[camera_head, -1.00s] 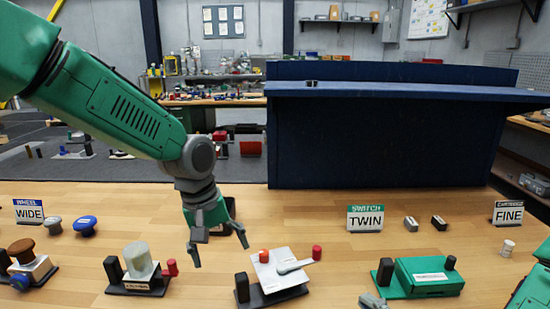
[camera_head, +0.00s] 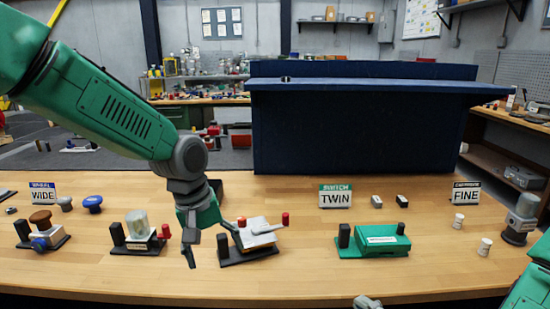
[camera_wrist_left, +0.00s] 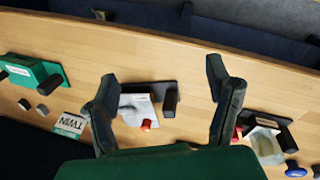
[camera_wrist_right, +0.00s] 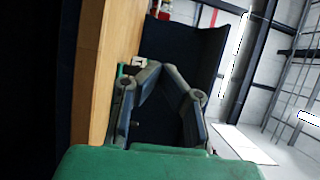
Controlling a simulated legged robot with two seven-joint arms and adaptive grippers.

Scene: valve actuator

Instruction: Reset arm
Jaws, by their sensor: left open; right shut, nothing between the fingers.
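My left gripper (camera_head: 212,245) is open and empty above the front of the table. In the head view it overlaps the left edge of a device with a white tilted plate, lever and red knob (camera_head: 262,238). In the left wrist view, the open fingers (camera_wrist_left: 165,75) frame the same white device (camera_wrist_left: 137,108), apart from it as far as I can tell. My right gripper (camera_head: 367,302) shows only as a grey tip at the bottom edge of the head view. In the right wrist view its fingers (camera_wrist_right: 162,70) are shut together with nothing between them.
On the table stand a device with a clear cylinder (camera_head: 138,230), a brown-knobbed device with a blue wheel (camera_head: 42,230), a green box (camera_head: 382,240), a grey cylinder device (camera_head: 521,218) and WIDE, TWIN (camera_head: 335,196) and FINE signs. A dark blue panel (camera_head: 355,130) rises behind.

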